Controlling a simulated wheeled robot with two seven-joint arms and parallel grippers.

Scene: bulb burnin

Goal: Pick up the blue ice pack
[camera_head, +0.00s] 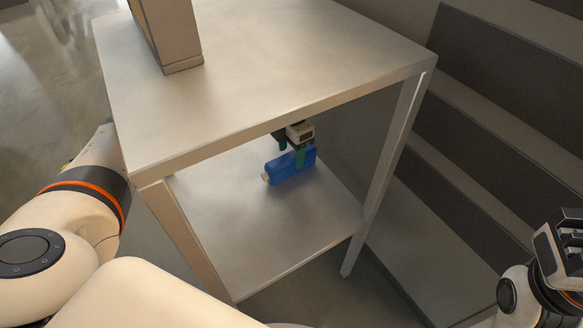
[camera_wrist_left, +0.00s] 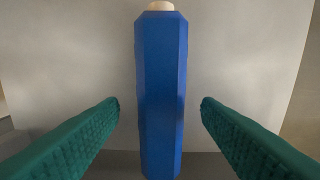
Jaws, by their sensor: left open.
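The blue ice pack (camera_head: 285,174), with a pale cap, is on the lower shelf of the metal table in the head view. In the left wrist view the ice pack (camera_wrist_left: 160,85) is centred, cap at the top. My left gripper (camera_head: 291,151) is under the tabletop at the ice pack, its upper part partly hidden by the tabletop edge. Its green fingers are open, one on each side of the pack, with visible gaps in the left wrist view (camera_wrist_left: 160,108). My right gripper (camera_head: 569,247) is at the right edge, away from the pack; its fingers are unclear.
The tabletop (camera_head: 250,75) overhangs the lower shelf (camera_head: 275,240), with legs at its corners. A brown box-like object (camera_head: 168,35) stands on the tabletop. Dark steps or ledges (camera_head: 475,130) rise on the right. The lower shelf is clear around the pack.

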